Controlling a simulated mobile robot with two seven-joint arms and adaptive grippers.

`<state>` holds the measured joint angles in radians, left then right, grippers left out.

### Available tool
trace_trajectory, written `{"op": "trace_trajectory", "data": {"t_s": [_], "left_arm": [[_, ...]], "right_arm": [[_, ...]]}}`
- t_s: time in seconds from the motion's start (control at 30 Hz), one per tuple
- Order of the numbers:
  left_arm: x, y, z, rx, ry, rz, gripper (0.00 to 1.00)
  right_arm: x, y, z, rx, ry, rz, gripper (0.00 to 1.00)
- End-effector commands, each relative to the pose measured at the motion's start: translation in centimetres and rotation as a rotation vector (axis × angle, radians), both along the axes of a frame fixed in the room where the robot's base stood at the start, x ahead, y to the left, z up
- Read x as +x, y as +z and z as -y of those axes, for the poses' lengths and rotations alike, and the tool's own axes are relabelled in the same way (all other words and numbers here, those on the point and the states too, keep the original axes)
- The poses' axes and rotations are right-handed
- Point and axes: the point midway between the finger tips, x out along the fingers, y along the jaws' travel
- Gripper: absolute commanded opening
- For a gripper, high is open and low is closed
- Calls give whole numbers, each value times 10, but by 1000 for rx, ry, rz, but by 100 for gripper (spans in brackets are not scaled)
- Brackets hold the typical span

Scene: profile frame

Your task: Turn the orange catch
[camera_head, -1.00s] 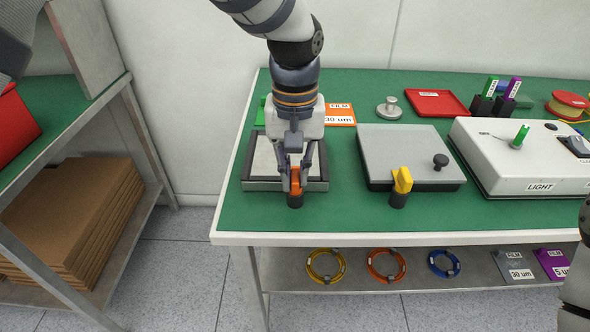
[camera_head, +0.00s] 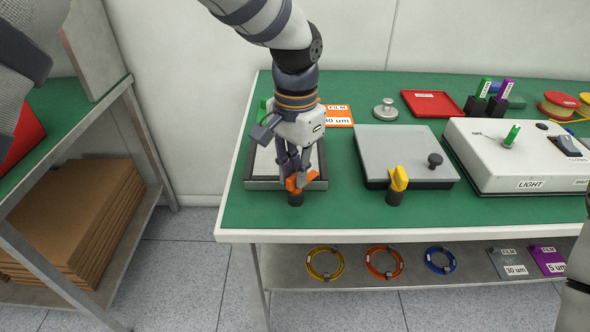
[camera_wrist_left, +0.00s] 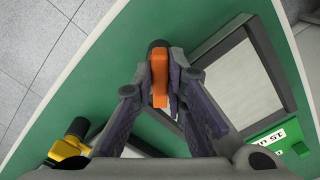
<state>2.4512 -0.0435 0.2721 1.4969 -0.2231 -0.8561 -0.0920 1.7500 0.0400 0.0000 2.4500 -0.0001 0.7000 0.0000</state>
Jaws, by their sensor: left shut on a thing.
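The orange catch (camera_head: 296,183) sits on a dark round post at the front edge of a grey frame (camera_head: 262,184) on the left part of the green table. My left gripper (camera_head: 294,178) is shut on the catch from above, turned at an angle. In the left wrist view the catch (camera_wrist_left: 160,80) stands between the fingertips, with the dark post behind it. The gripper and arm hide part of the frame. Only a piece of my right arm shows at the right edge; its gripper is out of view.
A yellow catch (camera_head: 398,179) stands before a grey lidded plate (camera_head: 404,150) to the right. A white light box (camera_head: 520,160) stands farther right. An orange film card (camera_head: 338,115) lies behind the frame. The table's front strip is clear.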

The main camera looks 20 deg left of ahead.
Motion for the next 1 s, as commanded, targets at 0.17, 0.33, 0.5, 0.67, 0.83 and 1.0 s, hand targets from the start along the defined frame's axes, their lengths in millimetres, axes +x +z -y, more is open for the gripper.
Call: {"op": "trace_trajectory", "data": {"t_s": [0.17,0.33,0.5,0.67,0.83,1.0], "left_arm": [[0,0,0,-2,-165,1,0],[0,0,1,-2,-318,1,0],[1,0,0,-2,-447,1,0],[0,0,0,-1,-546,2,0],[0,0,0,-2,-616,1,0],[0,0,0,-1,-656,1,0]], "right_arm": [[0,0,0,0,0,0,40],[0,0,0,0,0,0,40],[0,0,0,0,0,0,40],[0,0,0,0,0,0,40],[0,0,0,0,0,0,40],[0,0,0,0,0,0,40]]}}
